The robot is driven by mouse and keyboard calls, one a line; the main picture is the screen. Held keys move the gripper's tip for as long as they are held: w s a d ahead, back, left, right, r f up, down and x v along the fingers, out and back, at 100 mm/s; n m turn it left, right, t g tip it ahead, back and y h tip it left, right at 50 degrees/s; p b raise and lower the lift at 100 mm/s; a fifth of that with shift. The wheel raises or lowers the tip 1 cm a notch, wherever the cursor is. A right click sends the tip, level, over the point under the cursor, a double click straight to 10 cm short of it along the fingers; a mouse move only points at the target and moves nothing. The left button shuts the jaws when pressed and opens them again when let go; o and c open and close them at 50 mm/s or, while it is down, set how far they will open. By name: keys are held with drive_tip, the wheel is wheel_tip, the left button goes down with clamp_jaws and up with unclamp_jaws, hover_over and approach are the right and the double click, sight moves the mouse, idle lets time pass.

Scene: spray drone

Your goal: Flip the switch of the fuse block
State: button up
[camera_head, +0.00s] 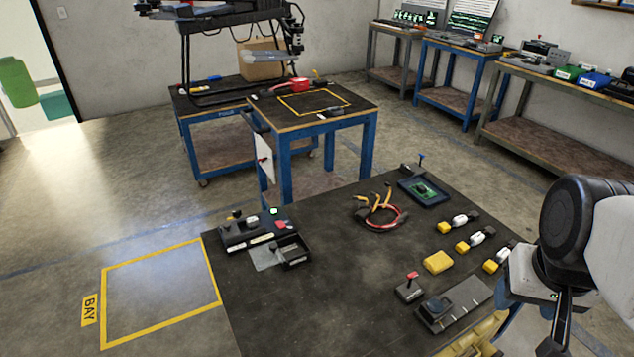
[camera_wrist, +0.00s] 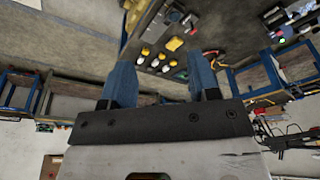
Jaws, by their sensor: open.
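A small black block with a red lever on top (camera_head: 409,288) stands on the near right of the dark worktable; it looks like the fuse block with its switch, but its label is too small to read. It also shows small in the wrist view (camera_wrist: 191,28). The lever's exact position is hard to tell. My gripper (camera_wrist: 162,62) has its two blue fingers wide apart with nothing between them. In the head view it is at the lower right, partly hidden by my arm, above and right of the block and apart from it.
A yellow block (camera_head: 438,262) and several yellow-and-white connectors lie behind. The table's middle is clear.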

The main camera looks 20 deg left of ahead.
drive_tip(key=w+a+f+n, duration=0.1)
drive_tip(key=w+a, duration=0.5)
drive_tip(key=w, duration=0.4)
drive_tip(key=w+a+n+g, duration=0.15)
drive_tip(key=w+a, duration=0.35)
drive_tip(key=w, duration=0.5)
drive_tip(key=w+a+f+n, duration=0.1)
drive_tip(key=w+a, duration=0.5)
drive_tip(key=w, duration=0.4)
drive_tip(key=n+g, duration=0.1)
drive_tip(key=n, duration=0.5)
hover_over(280, 224)
drive_tip(key=shift+m, duration=0.25)
drive_tip(key=f, duration=3.4)
drive_tip(key=shift+w+d+f, duration=0.15)
drive_tip(key=shift+d+f, duration=0.15)
drive_tip(key=shift+f, duration=0.1)
drive_tip(key=shift+a+f, duration=0.25)
drive_tip(key=shift+f, duration=0.05)
drive_tip(key=shift+f, duration=0.1)
drive_tip(key=shift+f, duration=3.8)
